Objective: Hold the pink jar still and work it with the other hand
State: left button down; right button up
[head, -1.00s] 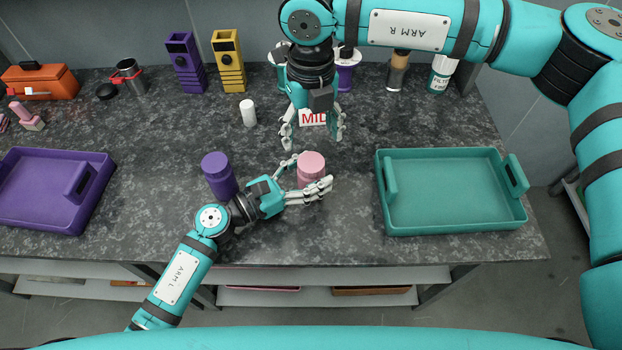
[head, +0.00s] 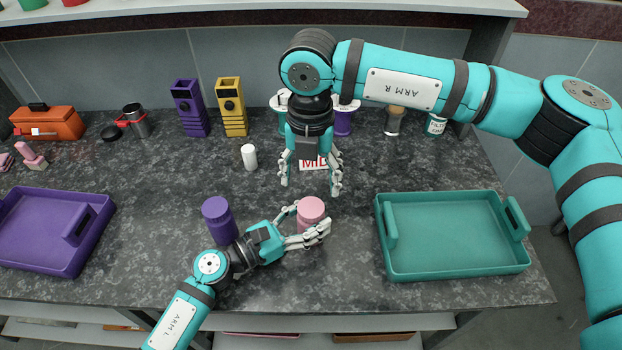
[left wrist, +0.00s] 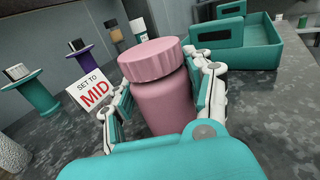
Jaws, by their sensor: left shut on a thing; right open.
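The pink jar (head: 310,212) stands upright on the dark speckled counter with its ridged lid on. My left gripper (head: 308,228) is shut around the jar's body from the left and front. In the left wrist view the jar (left wrist: 165,100) sits between both fingers, with its lid clear above them. My right gripper (head: 311,190) is open and empty. It points down above the counter, behind and above the jar's lid, apart from it. The right gripper is not seen in the left wrist view.
A purple jar (head: 219,222) stands close to my left wrist. A teal tray (head: 455,275) lies to the right, a purple tray (head: 40,262) to the left. A "SET TO MID" sign (left wrist: 91,92) and spools stand behind. A white bottle (head: 249,157) stands at the back left.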

aim_at(311, 207)
jog(key=m, duration=0.3)
jog(key=shift+f, duration=3.95)
